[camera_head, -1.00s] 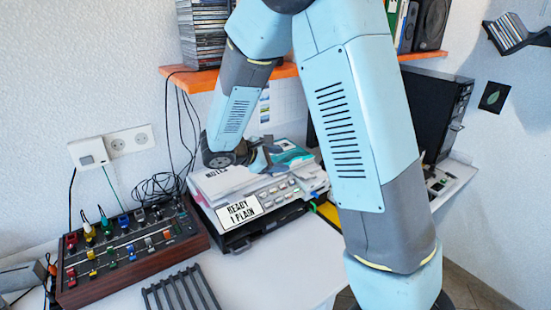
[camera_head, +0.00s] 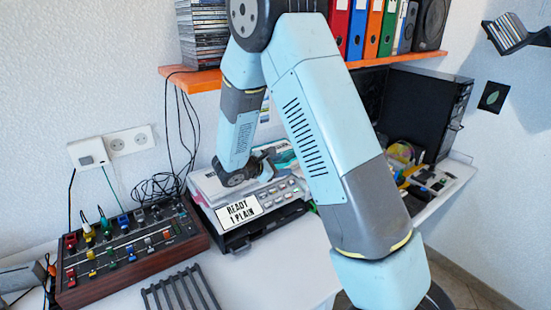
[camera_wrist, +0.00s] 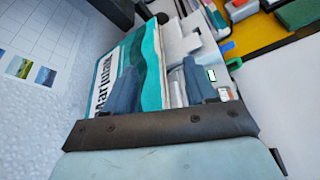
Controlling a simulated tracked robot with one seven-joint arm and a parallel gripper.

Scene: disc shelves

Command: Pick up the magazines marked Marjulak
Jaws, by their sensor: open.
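The magazine marked Marjulak (camera_wrist: 146,66) has a white and teal cover and shows in the wrist view, with its teal edge towards me. In the head view a teal and white strip of it (camera_head: 286,158) shows on top of the printer, mostly behind my arm. My gripper (camera_head: 264,168) is low over the printer top beside it. In the wrist view my gripper (camera_wrist: 160,88) is open, one finger in front of the cover and the other to the right of the teal edge. I cannot tell whether the fingers touch it.
The printer (camera_head: 238,232) with a READY 1 PLAIN display stands on the white table. A mixer (camera_head: 130,258) is at its left and a dark rack (camera_head: 180,290) in front. An orange shelf (camera_head: 190,80) with discs and binders hangs above. A black computer tower (camera_head: 425,110) stands right.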

